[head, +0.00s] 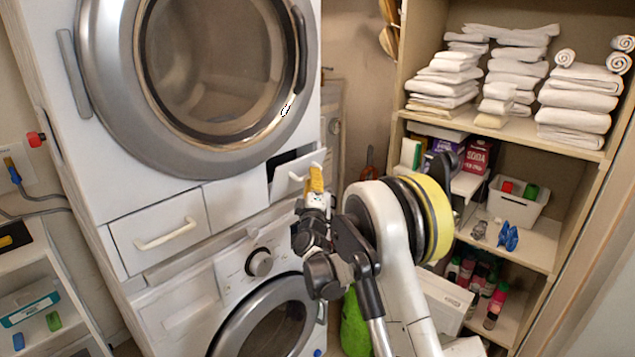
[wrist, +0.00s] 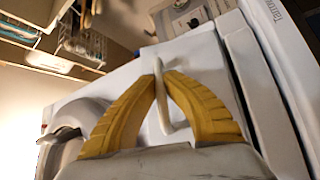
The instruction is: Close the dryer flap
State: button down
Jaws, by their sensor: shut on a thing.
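The dryer flap (head: 290,178) is a small white panel below the right side of the round dryer door. It stands partly open, tilted outward, with a dark gap showing along its upper left. My gripper (head: 316,178) has yellow fingers and is at the flap's right part. In the wrist view my gripper (wrist: 162,78) is shut on the white flap handle (wrist: 161,96), with one finger on each side of it. The flap's white face (wrist: 192,55) lies behind the fingers. In the head view my gripper hides part of the handle.
The large dryer door (head: 120,60) is shut above. A white drawer (head: 150,222) with a handle sits at the left, and a washer with a knob (head: 259,263) is below. Wooden shelves (head: 520,128) with towels, boxes and bottles stand at the right.

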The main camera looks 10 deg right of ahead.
aim_at(303, 165)
jog(key=shift+w+a+r, duration=0.55)
jog(key=shift+w, duration=0.2)
jog(key=shift+w+a+r, duration=0.5)
jog(key=shift+w+r, duration=0.05)
jog(key=shift+w, duration=0.15)
jog(key=shift+w+r, duration=0.1)
jog(key=c, duration=1.6)
grip_release()
jog(key=shift+a, duration=0.1)
jog(key=shift+o, duration=0.7)
jog(key=shift+a, duration=0.15)
jog(key=v, duration=1.2)
